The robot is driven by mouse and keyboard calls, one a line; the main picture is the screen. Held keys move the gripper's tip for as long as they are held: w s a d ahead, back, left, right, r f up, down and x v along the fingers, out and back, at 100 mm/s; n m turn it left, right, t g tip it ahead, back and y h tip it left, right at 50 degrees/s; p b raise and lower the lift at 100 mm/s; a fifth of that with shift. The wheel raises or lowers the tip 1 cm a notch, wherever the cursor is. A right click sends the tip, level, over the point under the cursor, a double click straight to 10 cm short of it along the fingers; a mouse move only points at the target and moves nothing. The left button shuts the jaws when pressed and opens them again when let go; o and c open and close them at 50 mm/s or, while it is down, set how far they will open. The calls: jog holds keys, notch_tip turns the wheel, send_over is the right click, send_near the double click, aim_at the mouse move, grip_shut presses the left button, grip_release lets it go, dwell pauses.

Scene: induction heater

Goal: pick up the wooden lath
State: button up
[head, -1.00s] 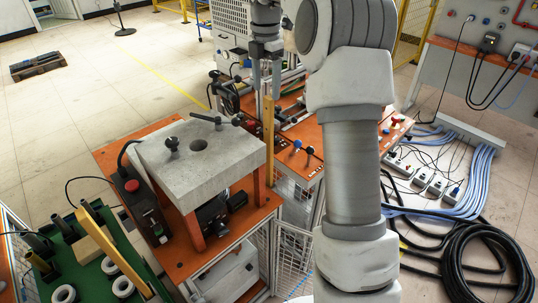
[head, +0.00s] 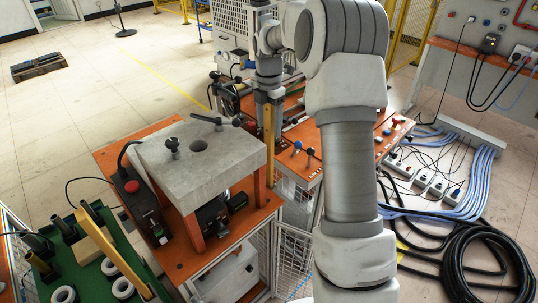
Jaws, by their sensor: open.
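An upright wooden lath (head: 268,128), narrow and pale brown, stands at the right rear corner of the grey slab, by the gap between the two orange benches. My gripper (head: 269,103) points down over the lath's top end. Its fingers are open and appear to be at the sides of the top, but I cannot tell whether they touch it.
A thick grey slab (head: 197,160) on orange legs stands on the near orange bench (head: 185,262). A second orange bench (head: 308,135) carries knobs and fixtures. A green tray (head: 90,285) at left holds rings and long yellowish pieces. Black hose (head: 480,255) coils on the floor at right.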

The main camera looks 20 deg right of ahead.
grip_shut()
dwell(1.4)
